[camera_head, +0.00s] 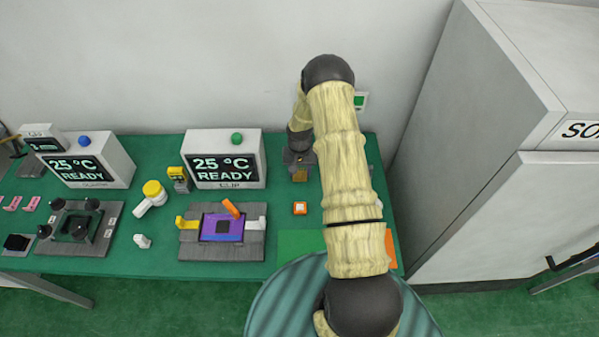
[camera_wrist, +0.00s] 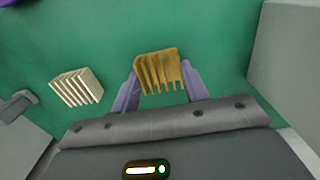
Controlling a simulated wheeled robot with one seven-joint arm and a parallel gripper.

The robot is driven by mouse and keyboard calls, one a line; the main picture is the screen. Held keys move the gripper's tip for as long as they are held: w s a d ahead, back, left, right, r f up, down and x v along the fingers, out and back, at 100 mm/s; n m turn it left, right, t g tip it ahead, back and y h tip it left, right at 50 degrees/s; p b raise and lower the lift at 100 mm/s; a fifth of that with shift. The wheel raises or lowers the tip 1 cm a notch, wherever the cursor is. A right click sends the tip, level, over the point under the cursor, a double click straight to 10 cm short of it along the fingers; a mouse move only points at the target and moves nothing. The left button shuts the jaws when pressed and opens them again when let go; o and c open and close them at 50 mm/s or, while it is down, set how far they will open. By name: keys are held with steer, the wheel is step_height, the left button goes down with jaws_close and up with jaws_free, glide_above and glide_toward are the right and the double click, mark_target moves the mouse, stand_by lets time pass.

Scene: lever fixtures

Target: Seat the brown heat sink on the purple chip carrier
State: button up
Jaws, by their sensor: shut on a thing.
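My gripper (camera_head: 299,168) is shut on the brown heat sink (camera_wrist: 157,68), near the back of the green bench. The heat sink's fins show between the two grey-purple fingers in the wrist view; in the head view only a small brown patch of it shows. I cannot tell whether it touches the bench. The purple chip carrier (camera_head: 210,228) lies to the left and nearer the front, on a grey fixture (camera_head: 222,251). A dark square chip (camera_head: 223,227) is at its middle. An orange lever (camera_head: 231,208) is raised at its back edge, with a yellow lever (camera_head: 186,223) left and a white lever (camera_head: 257,223) right.
A pale finned heat sink (camera_wrist: 76,88) lies beside my gripper in the wrist view. A small orange-and-white block (camera_head: 300,208) sits between gripper and fixture. A display box (camera_head: 225,160) stands behind the fixture. A second fixture (camera_head: 77,228) is at left; a grey cabinet (camera_head: 490,150) is at right.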

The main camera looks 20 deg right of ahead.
mark_target(300, 172)
step_height(300, 172, up, 10)
steer(key=b, duration=0.2)
steer(key=shift+b, duration=0.35)
steer(key=shift+f, duration=0.15)
